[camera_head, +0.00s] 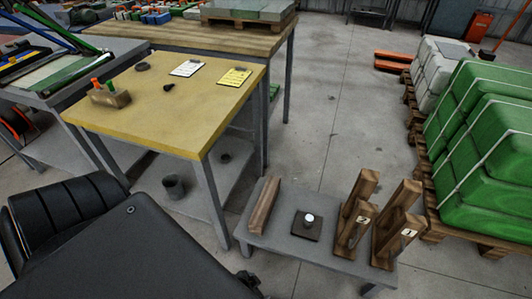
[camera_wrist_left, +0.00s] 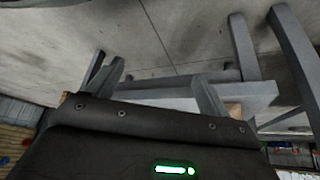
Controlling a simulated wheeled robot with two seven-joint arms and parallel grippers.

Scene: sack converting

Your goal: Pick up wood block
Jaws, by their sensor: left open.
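A plain brown wood block (camera_head: 264,205) lies lengthwise at the left end of a low grey bench (camera_head: 290,240). Two upright wooden pieces stand at the bench's right end, one labelled 2 (camera_head: 357,214) and one labelled 1 (camera_head: 398,225). My left gripper (camera_wrist_left: 160,70) is open in the left wrist view, its two fingers apart with nothing seen between them. A grey bench-like surface and legs show beyond the fingers. A small patch of brown wood (camera_wrist_left: 232,107) shows beside one finger, mostly hidden. My right gripper is not in view.
A dark square plate with a white knob (camera_head: 308,221) sits mid-bench. A yellow-topped table (camera_head: 165,100) stands close behind on the left, holding cards and a small wooden holder (camera_head: 110,97). Green sacks (camera_head: 485,150) on pallets stand at right. The floor behind the bench is clear.

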